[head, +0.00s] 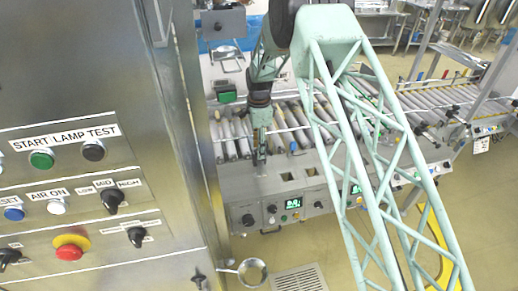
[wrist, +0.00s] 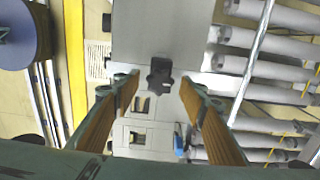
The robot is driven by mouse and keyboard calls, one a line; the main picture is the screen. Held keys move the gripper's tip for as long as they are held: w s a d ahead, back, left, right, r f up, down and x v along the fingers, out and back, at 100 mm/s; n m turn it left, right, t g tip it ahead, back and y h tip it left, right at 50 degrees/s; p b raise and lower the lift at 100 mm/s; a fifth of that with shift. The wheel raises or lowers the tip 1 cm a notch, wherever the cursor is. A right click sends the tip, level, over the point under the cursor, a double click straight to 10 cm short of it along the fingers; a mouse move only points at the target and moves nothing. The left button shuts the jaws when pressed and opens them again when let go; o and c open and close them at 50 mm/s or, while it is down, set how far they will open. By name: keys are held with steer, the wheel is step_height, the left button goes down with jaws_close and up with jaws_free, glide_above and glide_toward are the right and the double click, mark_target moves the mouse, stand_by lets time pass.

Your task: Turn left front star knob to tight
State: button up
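A dark star knob (wrist: 160,76) shows in the middle of the wrist view, against a plain grey panel (wrist: 155,30). My gripper (wrist: 159,86) is open, with its two brown-padded fingers apart to the left and right of the knob in the picture. Nothing is held between them. I cannot tell the remaining distance to the knob or whether a finger touches it. In the head view my gripper (head: 260,157) points down over the grey top of the conveyor's front housing (head: 240,185). The knob cannot be made out there, and its tightness cannot be read.
Conveyor rollers (head: 300,120) lie behind and right of my gripper. The housing front carries dark knobs (head: 248,220) and a lit green display (head: 293,203). A steel control cabinet (head: 110,80) with an emergency stop (head: 70,247) fills the left. A round steel pan (head: 252,271) is below.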

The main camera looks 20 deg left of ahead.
steer(key=shift+r, duration=0.1)
step_height(320, 180, up, 12)
stand_by(0.7)
stand_by(0.5)
